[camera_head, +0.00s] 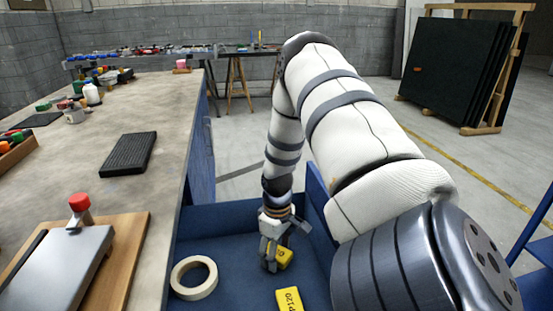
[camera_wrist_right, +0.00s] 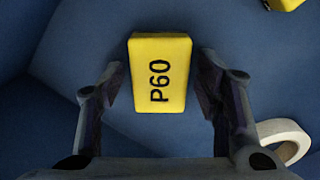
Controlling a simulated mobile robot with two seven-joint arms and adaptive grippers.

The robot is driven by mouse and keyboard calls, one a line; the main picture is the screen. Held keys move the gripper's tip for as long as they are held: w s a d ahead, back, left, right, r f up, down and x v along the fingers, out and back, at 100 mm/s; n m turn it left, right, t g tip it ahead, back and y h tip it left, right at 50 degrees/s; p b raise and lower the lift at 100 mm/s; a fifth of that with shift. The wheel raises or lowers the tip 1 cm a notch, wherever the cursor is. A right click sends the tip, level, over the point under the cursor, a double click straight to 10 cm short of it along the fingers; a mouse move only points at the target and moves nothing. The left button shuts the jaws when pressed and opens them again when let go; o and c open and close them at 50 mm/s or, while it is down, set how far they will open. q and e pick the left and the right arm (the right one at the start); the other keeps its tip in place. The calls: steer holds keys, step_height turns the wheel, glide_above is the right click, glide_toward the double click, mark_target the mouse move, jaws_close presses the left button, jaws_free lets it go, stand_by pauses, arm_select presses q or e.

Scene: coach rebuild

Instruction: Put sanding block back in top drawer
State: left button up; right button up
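My right gripper (camera_head: 272,258) reaches down into the drawer at this block. A second yellow block marked P120 (camera_head: 289,299) lies nearer in the drawer, partly cut off by the frame. My left gripper is not in view.
A roll of pale tape (camera_head: 194,278) lies in the drawer, left of the blocks. The workbench (camera_head: 165,105) along the left carries a black ribbed mat (camera_head: 129,154) and a wooden board (camera_head: 125,250) with a metal plate. Dark panels (camera_head: 460,70) lean at the back right.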

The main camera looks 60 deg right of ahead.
steer(key=r, duration=0.3)
steer(key=r+p, duration=0.1)
steer(key=r, duration=0.2)
steer(key=shift+w+r, duration=0.2)
steer(key=shift+r, duration=0.15)
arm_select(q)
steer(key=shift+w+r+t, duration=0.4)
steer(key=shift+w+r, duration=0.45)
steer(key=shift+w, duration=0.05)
arm_select(e)
steer(key=r, duration=0.5)
steer(key=shift+s+r, duration=0.25)
steer(key=shift+r, duration=0.1)
